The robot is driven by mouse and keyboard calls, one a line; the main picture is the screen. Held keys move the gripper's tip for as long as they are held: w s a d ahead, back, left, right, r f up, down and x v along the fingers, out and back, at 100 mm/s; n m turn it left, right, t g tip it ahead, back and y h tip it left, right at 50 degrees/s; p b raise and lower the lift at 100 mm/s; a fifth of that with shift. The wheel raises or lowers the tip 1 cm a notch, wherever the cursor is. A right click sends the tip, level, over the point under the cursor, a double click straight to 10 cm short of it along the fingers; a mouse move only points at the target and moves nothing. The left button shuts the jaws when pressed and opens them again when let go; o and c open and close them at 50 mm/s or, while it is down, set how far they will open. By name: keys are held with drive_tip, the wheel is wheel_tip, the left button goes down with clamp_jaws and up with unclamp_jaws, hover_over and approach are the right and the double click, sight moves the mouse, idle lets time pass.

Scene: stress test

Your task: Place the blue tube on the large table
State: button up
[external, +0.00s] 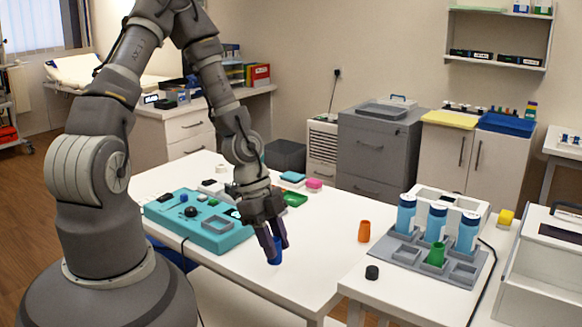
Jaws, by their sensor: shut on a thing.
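My gripper (272,244) is low over the front part of the large white table (310,268). It points down and is shut on a blue tube (274,257). The tube stands roughly upright between the fingers, its upper part partly covered by them. Its lower end is at or just above the table top; I cannot tell whether it touches.
A teal device (200,222) lies left of my gripper. An orange cup (364,231) stands to the right. The table between gripper and orange cup is clear.

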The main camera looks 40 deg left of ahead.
wheel_tip(320, 180, down, 3)
drive_tip(key=shift+r, duration=0.1)
drive_tip(key=w+d+b, duration=0.1)
drive_tip(key=w+d, duration=0.1)
drive_tip(key=w, duration=0.3)
drive_tip(key=w+d+f+b, duration=0.1)
drive_tip(key=w+d, duration=0.1)
drive_tip(key=w, duration=0.2)
drive_tip(key=w+d+b, duration=0.1)
drive_tip(key=w+d, duration=0.1)
drive_tip(key=w, duration=0.3)
drive_tip(key=shift+w+f, duration=0.3)
drive_tip(key=shift+w+f+b, duration=0.1)
drive_tip(key=shift+f+b, duration=0.65)
drive_tip(key=shift+f, duration=1)
drive_tip(key=shift+f, duration=0.15)
drive_tip(key=o, duration=1)
